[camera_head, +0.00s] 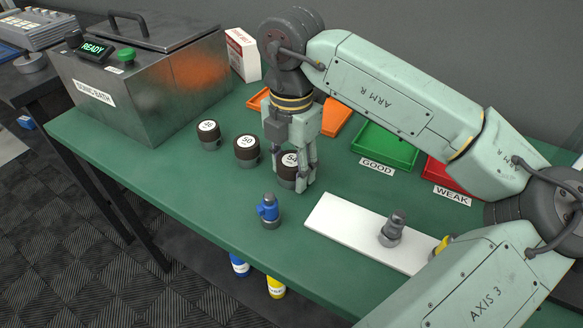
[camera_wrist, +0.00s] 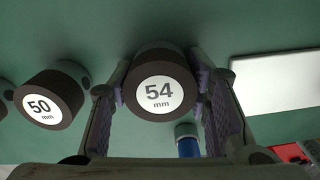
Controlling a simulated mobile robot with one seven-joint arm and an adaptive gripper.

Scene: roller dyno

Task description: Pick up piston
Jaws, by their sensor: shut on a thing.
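Several dark-topped pistons with white size labels are on the green table. The 54 mm piston (camera_head: 287,172) is between the fingers of my gripper (camera_head: 306,172), which is shut on it; a finger partly hides it in the head view. In the wrist view the 54 mm piston (camera_wrist: 161,88) sits upright between both fingers of my gripper (camera_wrist: 163,100). The 50 mm piston (camera_head: 247,151) stands to its left, also in the wrist view (camera_wrist: 45,103). A further piston (camera_head: 208,134) stands farther left. I cannot tell whether the held piston touches the table.
A blue-topped part (camera_head: 268,210) stands in front of my gripper. A white board (camera_head: 340,226) with a grey metal part (camera_head: 393,228) lies to the right. A green GOOD tray (camera_head: 385,148) and red WEAK tray (camera_head: 445,176) are behind. The metal SONIC BATH (camera_head: 150,95) stands back left.

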